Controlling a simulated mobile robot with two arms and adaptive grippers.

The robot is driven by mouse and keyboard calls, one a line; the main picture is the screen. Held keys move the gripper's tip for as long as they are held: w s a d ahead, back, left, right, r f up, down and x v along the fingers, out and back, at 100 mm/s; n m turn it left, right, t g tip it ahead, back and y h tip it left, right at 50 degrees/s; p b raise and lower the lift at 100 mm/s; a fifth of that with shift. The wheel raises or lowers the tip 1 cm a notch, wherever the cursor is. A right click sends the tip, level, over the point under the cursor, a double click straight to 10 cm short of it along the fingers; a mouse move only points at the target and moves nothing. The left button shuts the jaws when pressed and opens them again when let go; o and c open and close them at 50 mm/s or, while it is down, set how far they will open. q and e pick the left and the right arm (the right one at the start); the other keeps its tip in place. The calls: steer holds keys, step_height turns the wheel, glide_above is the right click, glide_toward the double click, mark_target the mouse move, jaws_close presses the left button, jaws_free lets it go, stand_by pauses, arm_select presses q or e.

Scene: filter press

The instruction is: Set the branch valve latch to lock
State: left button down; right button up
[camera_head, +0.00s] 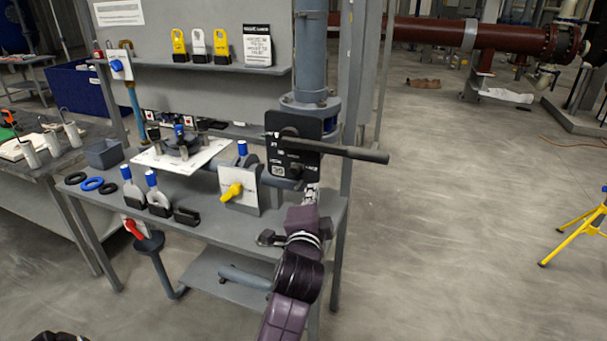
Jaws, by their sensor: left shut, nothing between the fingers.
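A black valve plate (272,155) with small white markings is fixed to the grey vertical pipe (311,60). A long dark lever (345,152) sticks out from it to the right, about level. A small dark knob (296,169) sits low on the plate and may be the latch; its setting is too small to read. My left gripper (312,190) is shut and empty, just below the plate's lower right corner. I cannot tell whether it touches the plate. My right gripper is not in view.
The grey bench (205,228) holds a yellow-handled valve (231,192) on a white plate, blue-topped parts and black rings. A shelf (190,66) behind carries yellow and white tags. A yellow stand (580,225) is at far right. The floor (450,220) between is open.

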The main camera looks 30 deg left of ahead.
mark_target(296, 169)
arm_select(q)
steer(key=p+x, duration=0.2)
steer(key=x, duration=0.7)
steer(key=shift+w+a+r, duration=0.1)
steer(key=shift+w+r, duration=0.05)
steer(key=shift+w, duration=0.15)
steer(key=a, duration=0.1)
steer(key=a+p, duration=0.1)
steer(key=a+f+p, duration=0.1)
steer(key=shift+s, duration=0.25)
steer(key=shift+s+a+f, duration=0.15)
steer(key=shift+a, duration=0.3)
